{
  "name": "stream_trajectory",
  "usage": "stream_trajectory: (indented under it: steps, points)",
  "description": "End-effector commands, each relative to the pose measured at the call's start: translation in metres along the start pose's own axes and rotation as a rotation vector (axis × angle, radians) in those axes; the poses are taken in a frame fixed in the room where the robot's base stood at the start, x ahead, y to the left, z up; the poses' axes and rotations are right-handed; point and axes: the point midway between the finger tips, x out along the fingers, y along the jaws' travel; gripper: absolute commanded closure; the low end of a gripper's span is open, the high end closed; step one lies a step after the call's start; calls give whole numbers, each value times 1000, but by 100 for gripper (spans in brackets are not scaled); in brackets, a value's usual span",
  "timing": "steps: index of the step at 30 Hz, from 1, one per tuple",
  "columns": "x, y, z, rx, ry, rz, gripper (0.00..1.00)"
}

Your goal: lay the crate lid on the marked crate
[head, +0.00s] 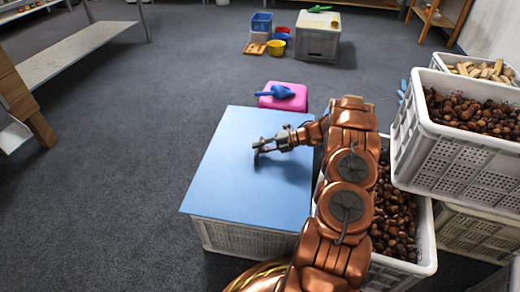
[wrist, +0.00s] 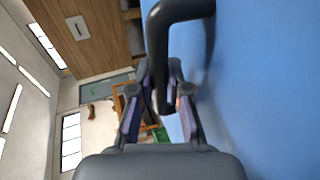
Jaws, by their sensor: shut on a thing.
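The blue crate lid (head: 235,190) lies flat over a pale grey crate (head: 245,240) in the middle of the head view and covers its top. Only the crate's near side shows below the lid; I see no mark on it. A thin gap between lid and rim cannot be ruled out. In the wrist view the dark handle (wrist: 160,45) runs between the fingers, and the lid (wrist: 265,80) fills the right side.
A crate of chestnuts (head: 395,215) stands right of the lid, partly behind my arm. A stacked chestnut crate (head: 455,150) is farther right. A pink box (head: 283,98) with a blue scoop (head: 277,91) stands just behind the lid.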

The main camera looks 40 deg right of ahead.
Motion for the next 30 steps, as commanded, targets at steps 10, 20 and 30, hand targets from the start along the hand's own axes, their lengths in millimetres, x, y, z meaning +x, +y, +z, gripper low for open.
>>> stream_trajectory:
  steps: [10,20,30]
  points:
    - [1,-2,0,-1,-1,1,100]
    - [1,-2,0,-1,0,0,59]
    - [-3,3,0,-1,-1,0,59]
